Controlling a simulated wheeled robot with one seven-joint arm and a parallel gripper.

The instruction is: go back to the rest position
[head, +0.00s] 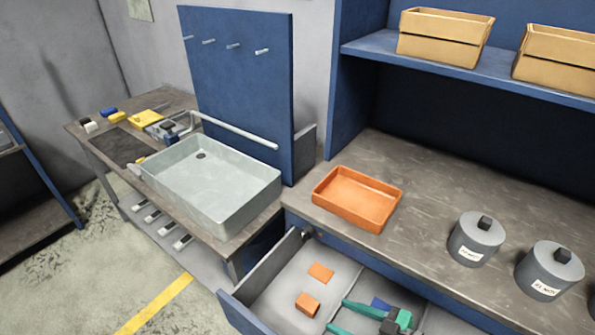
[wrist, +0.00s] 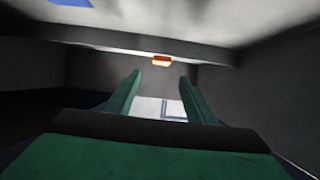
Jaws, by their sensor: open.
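My gripper (head: 338,315) shows at the bottom of the head view, over or inside the open drawer (head: 262,268). Its two green fingers point left, spread apart with nothing between them. The wrist view shows the same open fingers of my gripper (wrist: 156,80), also empty. Two small orange pieces (head: 320,272) (head: 308,305) lie in the drawer left of the gripper.
An orange tray (head: 358,199) stands on the worktop above the drawer. Two grey lidded canisters (head: 476,240) (head: 550,272) stand to the right. Tan bins (head: 445,35) sit on the blue shelf (head: 470,68). A grey sink basin (head: 212,180) is at left. The worktop's middle is clear.

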